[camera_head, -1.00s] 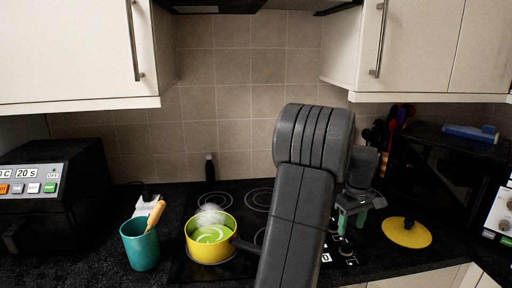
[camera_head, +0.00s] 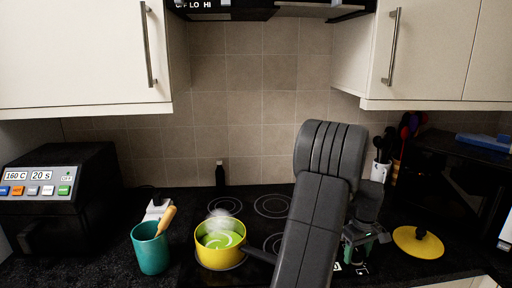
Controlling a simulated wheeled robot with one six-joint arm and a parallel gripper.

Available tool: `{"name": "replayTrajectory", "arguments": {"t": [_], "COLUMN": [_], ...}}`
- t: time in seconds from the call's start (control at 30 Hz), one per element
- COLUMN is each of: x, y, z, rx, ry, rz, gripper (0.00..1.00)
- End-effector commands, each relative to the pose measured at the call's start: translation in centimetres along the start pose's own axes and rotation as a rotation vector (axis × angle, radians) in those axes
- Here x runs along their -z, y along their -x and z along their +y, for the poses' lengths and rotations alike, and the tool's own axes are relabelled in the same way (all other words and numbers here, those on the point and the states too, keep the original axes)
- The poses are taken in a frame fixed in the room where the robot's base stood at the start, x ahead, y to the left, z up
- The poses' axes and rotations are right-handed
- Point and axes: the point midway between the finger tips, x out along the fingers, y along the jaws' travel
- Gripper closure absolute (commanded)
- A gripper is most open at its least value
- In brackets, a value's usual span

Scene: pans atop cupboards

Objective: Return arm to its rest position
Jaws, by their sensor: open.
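My arm rises from the bottom of the view, bends at a dark grey joint, and reaches down behind it on the right. My gripper (camera_head: 364,246) hangs low over the right side of the hob, partly hidden by my own arm. Its greenish fingers are apart and I see nothing between them. It is to the right of the yellow pan and left of the yellow lid.
A steaming yellow pan (camera_head: 220,256) with green contents stands on the hob (camera_head: 205,277). A teal pot (camera_head: 150,252) is left of it. A yellow lid (camera_head: 425,244) lies on the right. Cupboards (camera_head: 80,60) hang above both sides; the extractor hood (camera_head: 270,10) is between them.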

Motion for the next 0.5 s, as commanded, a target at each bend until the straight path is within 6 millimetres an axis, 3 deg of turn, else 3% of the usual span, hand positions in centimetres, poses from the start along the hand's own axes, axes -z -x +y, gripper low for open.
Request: {"name": "replayTrajectory", "arguments": {"t": [0.17, 0.5], "x": [0.1, 0.1], "y": [1.5, 8.0], "z": [0.1, 0.1], "rx": [-0.004, -0.004], "ry": [0.016, 0.017], "rz": [0.004, 0.003], "gripper": [0.45, 0.45]}}
